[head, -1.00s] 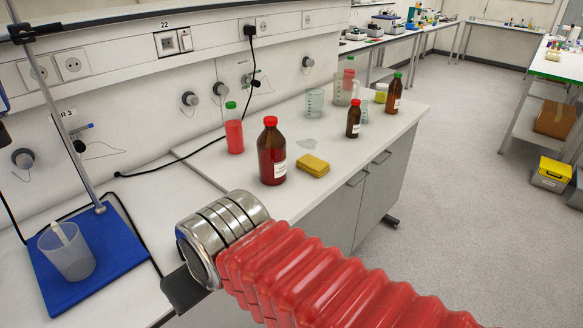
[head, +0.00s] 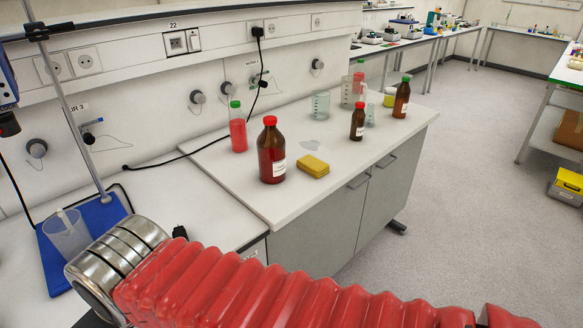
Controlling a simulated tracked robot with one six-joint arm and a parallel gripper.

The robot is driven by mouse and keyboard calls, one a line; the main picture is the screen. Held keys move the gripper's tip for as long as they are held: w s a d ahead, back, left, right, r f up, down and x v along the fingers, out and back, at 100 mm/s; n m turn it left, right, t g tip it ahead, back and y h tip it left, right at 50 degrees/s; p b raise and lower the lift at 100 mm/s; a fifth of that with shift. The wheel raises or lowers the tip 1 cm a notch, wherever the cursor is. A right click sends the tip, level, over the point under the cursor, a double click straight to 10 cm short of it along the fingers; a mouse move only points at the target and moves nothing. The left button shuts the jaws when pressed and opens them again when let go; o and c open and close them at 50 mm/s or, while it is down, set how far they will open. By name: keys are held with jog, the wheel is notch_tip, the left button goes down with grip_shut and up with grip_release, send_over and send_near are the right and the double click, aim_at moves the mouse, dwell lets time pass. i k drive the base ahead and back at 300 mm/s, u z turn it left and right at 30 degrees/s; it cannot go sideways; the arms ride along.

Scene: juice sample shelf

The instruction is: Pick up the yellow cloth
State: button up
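The yellow cloth (head: 313,166) looks like a small folded block and lies flat on the white bench top, near its front edge. It is just right of a large brown bottle with a red cap (head: 271,150). My red-sleeved arm with its metal collar crosses the bottom of the view, well in front of and below the cloth. My gripper's fingers do not show, so its opening is hidden. Nothing touches the cloth from my side.
A clear grey puddle-like patch (head: 311,145) lies behind the cloth. A red juice bottle (head: 238,130), a small brown bottle (head: 357,122) and a beaker (head: 320,104) stand around it. A blue stand base (head: 92,222) with a plastic beaker is at left. Open floor lies right.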

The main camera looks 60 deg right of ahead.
aim_at(316, 168)
jog(key=u, duration=1.5)
jog(key=k, duration=1.95)
jog(key=z, duration=1.4)
